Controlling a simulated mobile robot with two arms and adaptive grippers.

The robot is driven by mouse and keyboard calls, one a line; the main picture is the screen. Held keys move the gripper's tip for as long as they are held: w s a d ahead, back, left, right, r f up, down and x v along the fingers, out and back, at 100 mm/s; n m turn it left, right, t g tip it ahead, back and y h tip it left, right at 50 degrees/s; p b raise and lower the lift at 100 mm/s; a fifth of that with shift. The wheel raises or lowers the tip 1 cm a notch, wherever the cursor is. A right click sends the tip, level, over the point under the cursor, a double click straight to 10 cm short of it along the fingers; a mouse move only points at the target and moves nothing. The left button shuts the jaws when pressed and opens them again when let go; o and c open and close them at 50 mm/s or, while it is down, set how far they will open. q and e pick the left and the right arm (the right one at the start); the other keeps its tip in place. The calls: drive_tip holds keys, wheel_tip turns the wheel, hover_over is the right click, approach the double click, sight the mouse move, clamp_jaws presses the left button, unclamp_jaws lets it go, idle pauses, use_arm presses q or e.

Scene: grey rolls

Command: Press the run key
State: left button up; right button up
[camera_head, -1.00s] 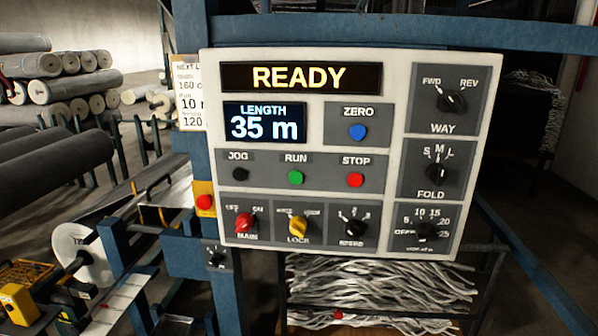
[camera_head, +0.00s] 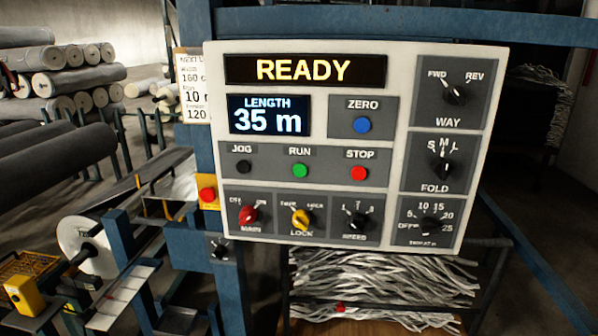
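The green RUN key (camera_head: 300,170) sits in the middle row of the white control panel (camera_head: 400,60), between the black JOG key (camera_head: 243,167) and the red STOP key (camera_head: 359,173). The top display (camera_head: 305,70) reads READY and the length display (camera_head: 268,115) reads 35 m. A blue ZERO key (camera_head: 362,125) is above STOP. Nothing covers the keys. Neither of my grippers is in view.
Knobs for MAIN (camera_head: 249,215), LOCK (camera_head: 301,220) and SPEED (camera_head: 355,221) line the panel's bottom. A red button on a yellow box (camera_head: 208,194) is at its left edge. Blue posts frame it. Grey rolls (camera_head: 50,150) lie at left.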

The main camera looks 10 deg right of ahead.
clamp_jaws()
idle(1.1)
